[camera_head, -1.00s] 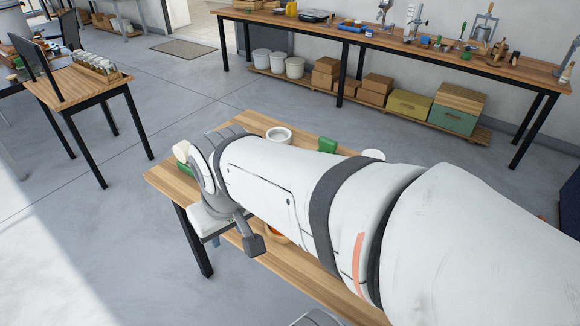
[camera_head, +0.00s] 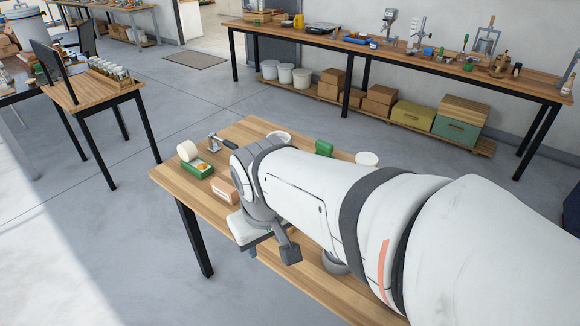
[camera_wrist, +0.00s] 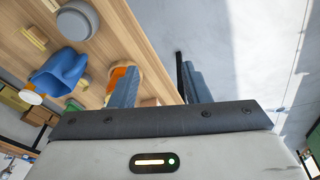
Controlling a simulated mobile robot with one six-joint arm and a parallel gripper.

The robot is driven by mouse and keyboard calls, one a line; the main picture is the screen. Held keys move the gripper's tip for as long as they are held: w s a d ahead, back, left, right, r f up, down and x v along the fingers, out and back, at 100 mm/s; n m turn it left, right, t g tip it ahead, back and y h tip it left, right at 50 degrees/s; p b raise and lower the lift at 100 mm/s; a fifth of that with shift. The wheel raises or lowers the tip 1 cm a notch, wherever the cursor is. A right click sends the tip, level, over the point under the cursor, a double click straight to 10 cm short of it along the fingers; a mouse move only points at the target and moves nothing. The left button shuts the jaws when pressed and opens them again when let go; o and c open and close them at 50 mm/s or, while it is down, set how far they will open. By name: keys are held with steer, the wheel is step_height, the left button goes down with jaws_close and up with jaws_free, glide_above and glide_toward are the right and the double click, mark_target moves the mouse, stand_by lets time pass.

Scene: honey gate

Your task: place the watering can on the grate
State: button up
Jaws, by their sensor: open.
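A blue vessel-like object (camera_wrist: 60,75) lies left of my gripper in the wrist view. It may be the watering can, but I cannot make out a spout or handle for sure. My gripper (camera_wrist: 159,70) is open and empty, with its two blue-grey fingers apart near the table's edge. An orange round thing (camera_wrist: 118,78) sits partly behind the left finger. In the head view my arm covers the middle of the table and the fingers are mostly hidden. I cannot pick out a grate in either view.

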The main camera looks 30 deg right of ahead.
steer(key=w+d+f+n+g+h+b, duration=0.2)
steer(key=d+f+n+g+h+b, duration=0.4)
steer(key=d+f+n+h+b, duration=0.65)
steer(key=w+d+f+n+t+h, duration=0.1)
steer(key=w+d+f+n+t, duration=0.1)
steer(key=w+f, duration=0.1)
steer(key=w+d+f+n+t+h, duration=0.2)
steer(key=w+f, duration=0.2)
steer(key=w+d+f+n+t+h+b, duration=0.1)
steer(key=w+d+f+n+t, duration=0.1)
steer(key=w+f+n, duration=0.1)
steer(key=shift+w+f+h, duration=0.25)
steer(key=shift+w+f, duration=0.15)
steer(key=shift+w, duration=0.05)
steer(key=shift+w+f+t, duration=0.1)
steer(key=shift+w+t, duration=0.1)
steer(key=shift+t, duration=0.3)
steer(key=d, duration=0.2)
steer(key=w+d, duration=0.1)
steer(key=d, duration=0.4)
steer(key=shift+w+d, duration=0.25)
jaws_close()
